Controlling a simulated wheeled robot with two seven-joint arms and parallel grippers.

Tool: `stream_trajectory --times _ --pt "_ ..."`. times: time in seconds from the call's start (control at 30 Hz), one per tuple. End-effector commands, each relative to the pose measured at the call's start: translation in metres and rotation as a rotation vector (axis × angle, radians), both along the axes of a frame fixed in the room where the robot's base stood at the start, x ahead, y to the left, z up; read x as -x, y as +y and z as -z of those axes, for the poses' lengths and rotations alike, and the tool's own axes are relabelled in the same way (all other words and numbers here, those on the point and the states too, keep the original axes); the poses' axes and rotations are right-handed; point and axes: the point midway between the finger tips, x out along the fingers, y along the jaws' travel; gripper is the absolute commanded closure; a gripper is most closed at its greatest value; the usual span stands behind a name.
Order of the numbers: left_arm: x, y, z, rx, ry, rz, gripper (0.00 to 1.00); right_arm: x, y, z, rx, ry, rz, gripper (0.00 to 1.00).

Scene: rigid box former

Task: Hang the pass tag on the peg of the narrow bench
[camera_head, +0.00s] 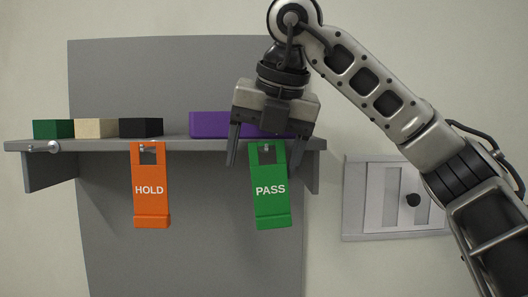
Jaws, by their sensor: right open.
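The green PASS tag (270,205) hangs below the front edge of the narrow bench (200,145). A small metal peg (267,148) shows in the window at its top, and the tag looks nearly upright with a slight tilt. My right gripper (263,165) is open, pointing down, with one finger to each side of the tag's upper part in the picture. I see no finger touching the tag. How far the fingers stand in front of or behind it is hard to tell. My left gripper is not in view.
An orange HOLD tag (150,205) hangs from the same edge to the left. Green (53,129), beige (96,128) and black (141,127) blocks and a purple block (208,124) sit on top. A metal knob or peg (54,147) is at far left. A wall panel (375,200) is at right.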

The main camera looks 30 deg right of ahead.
Motion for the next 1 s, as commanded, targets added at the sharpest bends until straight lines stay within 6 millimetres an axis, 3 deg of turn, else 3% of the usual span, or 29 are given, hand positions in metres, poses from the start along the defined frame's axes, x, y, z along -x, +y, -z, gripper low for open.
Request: stream_trajectory --times 0.27,0.8,1.0 --pt "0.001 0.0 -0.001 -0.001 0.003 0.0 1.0 0.003 0.0 -0.009 0.0 -0.003 0.001 0.26" --pt "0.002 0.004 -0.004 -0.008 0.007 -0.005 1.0 0.051 0.005 -0.107 0.001 -0.006 0.004 0.26" --pt "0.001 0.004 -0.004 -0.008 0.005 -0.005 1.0 0.063 0.006 -0.133 0.002 -0.002 0.002 0.26"
